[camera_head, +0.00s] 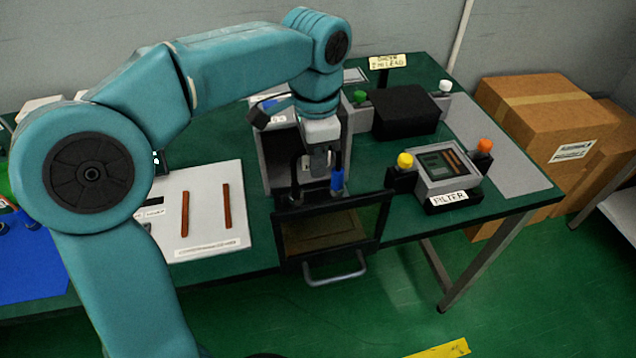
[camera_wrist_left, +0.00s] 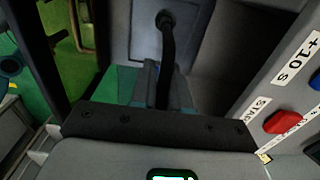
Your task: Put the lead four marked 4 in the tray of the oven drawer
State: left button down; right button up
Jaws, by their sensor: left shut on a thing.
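My left gripper (camera_head: 320,172) points down at the front of the grey oven (camera_head: 276,160), above the open drawer (camera_head: 335,272). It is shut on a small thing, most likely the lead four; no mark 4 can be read. A blue piece (camera_head: 337,180) shows at its right finger. In the left wrist view a black curved lead-like piece (camera_wrist_left: 168,60) runs down to a blue-grey block (camera_wrist_left: 150,82) near my gripper. My right gripper is not in view.
A white board (camera_head: 207,213) with two brown strips is left of the drawer. A box labelled FILTER (camera_head: 446,172) with yellow and orange knobs is at the right. A black block (camera_head: 405,110) stands behind it. Oven buttons, one red (camera_wrist_left: 283,122), are close at the wrist view's right.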

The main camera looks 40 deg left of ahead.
pick_arm(q)
notch_tip(320, 180, down, 5)
jog(key=shift+s+f+b, duration=0.1)
jog(key=shift+f+b, duration=0.1)
jog(key=shift+b, duration=0.35)
jog(key=c, duration=1.1)
grip_release()
jog(key=shift+f, duration=0.1)
